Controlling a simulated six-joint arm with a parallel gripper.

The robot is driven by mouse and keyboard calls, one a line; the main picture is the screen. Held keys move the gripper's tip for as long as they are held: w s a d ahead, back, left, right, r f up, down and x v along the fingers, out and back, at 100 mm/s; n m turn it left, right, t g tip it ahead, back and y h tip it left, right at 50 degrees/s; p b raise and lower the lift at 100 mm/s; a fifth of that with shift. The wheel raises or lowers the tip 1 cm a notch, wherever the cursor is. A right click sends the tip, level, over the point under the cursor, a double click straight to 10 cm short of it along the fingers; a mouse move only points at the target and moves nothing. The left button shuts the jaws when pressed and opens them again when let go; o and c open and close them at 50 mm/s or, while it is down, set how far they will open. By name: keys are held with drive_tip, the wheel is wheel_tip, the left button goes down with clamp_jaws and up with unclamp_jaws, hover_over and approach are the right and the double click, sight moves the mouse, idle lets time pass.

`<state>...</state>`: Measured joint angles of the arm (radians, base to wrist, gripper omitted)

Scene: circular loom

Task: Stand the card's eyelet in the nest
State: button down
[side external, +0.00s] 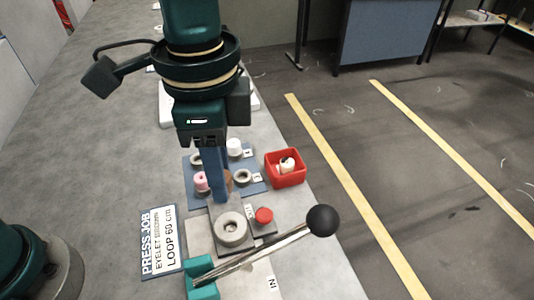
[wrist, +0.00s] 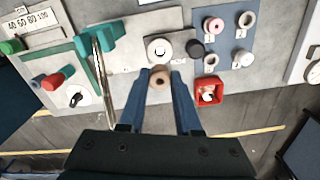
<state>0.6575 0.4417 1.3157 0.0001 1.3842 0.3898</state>
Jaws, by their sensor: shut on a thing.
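The card (side external: 160,240) lies flat on the bench and reads "PRESS JOB, EYELET BROWN, LOOP 60 cm". My gripper (side external: 219,190) is shut on a brown eyelet (wrist: 159,79), held between the fingertips in the wrist view. The eyelet (side external: 228,184) is partly hidden by a finger in the side view. The nest (side external: 232,230) is a round pale-grey ring on a dark plate, and it also shows in the wrist view (wrist: 158,49). The eyelet is apart from the nest in both views, on its far side in the side view.
A blue tray (side external: 255,188) holds pink, white and grey eyelets. A red bin (side external: 286,168) with a pale piece inside stands beside it. A red button (side external: 263,215) sits beside the nest. A steel lever with a black ball (side external: 322,220) crosses in front of the nest.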

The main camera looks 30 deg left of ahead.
drive_tip(key=shift+f, duration=3.4)
drive_tip(key=shift+f, duration=0.4)
drive_tip(key=shift+f, duration=0.35)
drive_tip(key=shift+f, duration=0.35)
drive_tip(key=c, duration=0.5)
unclamp_jaws()
drive_tip(key=shift+r, duration=0.15)
drive_tip(key=shift+r, duration=2.45)
